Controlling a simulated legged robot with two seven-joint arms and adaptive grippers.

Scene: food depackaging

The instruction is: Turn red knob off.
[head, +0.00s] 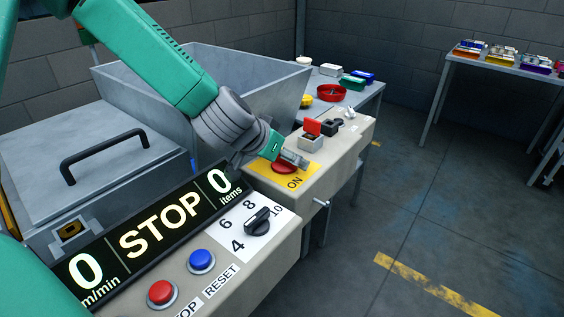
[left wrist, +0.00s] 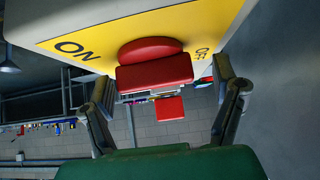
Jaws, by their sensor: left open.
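The red knob (head: 284,168) sits on a yellow plate (head: 258,169) on the beige control panel, partly hidden by my left gripper (head: 292,158). In the left wrist view the red knob (left wrist: 155,70) shows a round base and a raised bar grip. The ON label lies to its left on the yellow plate (left wrist: 185,22) and the OFF label to its right. My left gripper (left wrist: 165,80) is open, one finger on each side of the knob, with visible gaps. I cannot tell how deep the fingers reach around it. My right gripper is not in view.
A black dial (head: 258,221), a blue button (head: 202,261) and a red button (head: 162,293) are on the nearer panel beside the STOP display (head: 160,226). A red-covered switch (head: 313,128) stands just beyond the knob. A grey hopper (head: 245,75) stands behind. The floor at right is clear.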

